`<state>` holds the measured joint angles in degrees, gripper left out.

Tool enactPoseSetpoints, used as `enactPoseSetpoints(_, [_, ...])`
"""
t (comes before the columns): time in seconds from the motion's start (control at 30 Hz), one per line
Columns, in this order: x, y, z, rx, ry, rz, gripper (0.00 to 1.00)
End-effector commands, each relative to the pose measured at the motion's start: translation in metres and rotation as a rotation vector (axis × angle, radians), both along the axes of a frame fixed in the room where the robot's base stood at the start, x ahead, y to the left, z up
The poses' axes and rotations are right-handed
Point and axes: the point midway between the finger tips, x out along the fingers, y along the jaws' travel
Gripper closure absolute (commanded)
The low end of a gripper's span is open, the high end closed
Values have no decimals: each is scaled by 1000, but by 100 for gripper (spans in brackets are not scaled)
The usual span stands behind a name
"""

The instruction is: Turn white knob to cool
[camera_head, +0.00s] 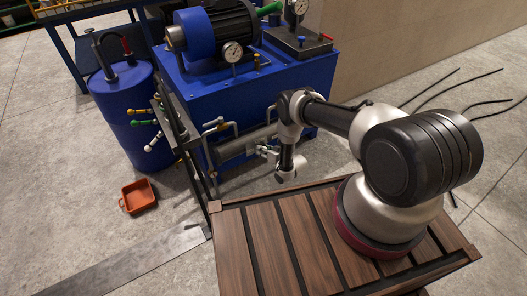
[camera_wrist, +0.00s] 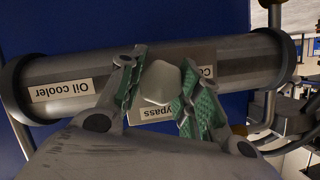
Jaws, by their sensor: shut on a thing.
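In the wrist view, the white knob (camera_wrist: 160,82) sits on the front of a grey cylinder (camera_wrist: 62,72) labelled "Oil cooler" (camera_wrist: 62,89). My gripper (camera_wrist: 164,77) has its two green-padded fingers on either side of the knob, shut on it. An upside-down "Bypass" label (camera_wrist: 172,112) lies below the knob. Another label starting "Co" (camera_wrist: 205,72) is partly hidden by the right finger. Which way the knob points is not clear. In the head view, the cylinder (camera_head: 236,147) is on the front of the blue unit, with my gripper (camera_head: 262,153) beside it; the knob cannot be made out.
A blue machine (camera_head: 285,85) with a motor and gauges stands behind the cylinder. Pipes and a dark frame (camera_head: 187,145) are to its left, with a blue drum (camera_head: 125,105) beyond. An orange tray (camera_head: 138,196) lies on the floor. Black cables (camera_head: 440,88) lie at right.

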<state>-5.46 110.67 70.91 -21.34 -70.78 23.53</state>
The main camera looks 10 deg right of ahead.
Motion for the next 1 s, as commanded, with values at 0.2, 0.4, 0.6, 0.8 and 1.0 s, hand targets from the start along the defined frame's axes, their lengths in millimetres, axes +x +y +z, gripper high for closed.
enactPoseSetpoints(0.2, [0,0,0,-20,-7,0,90])
enactPoseSetpoints(0.4, [-1,1,0,-101,-32,1,90])
enactPoseSetpoints(0.6, [-1,1,0,-248,-79,1,90])
enactPoseSetpoints(0.8, [-1,2,0,-428,-139,1,90])
enactPoseSetpoints(1.0, [-1,2,0,-608,-198,1,90])
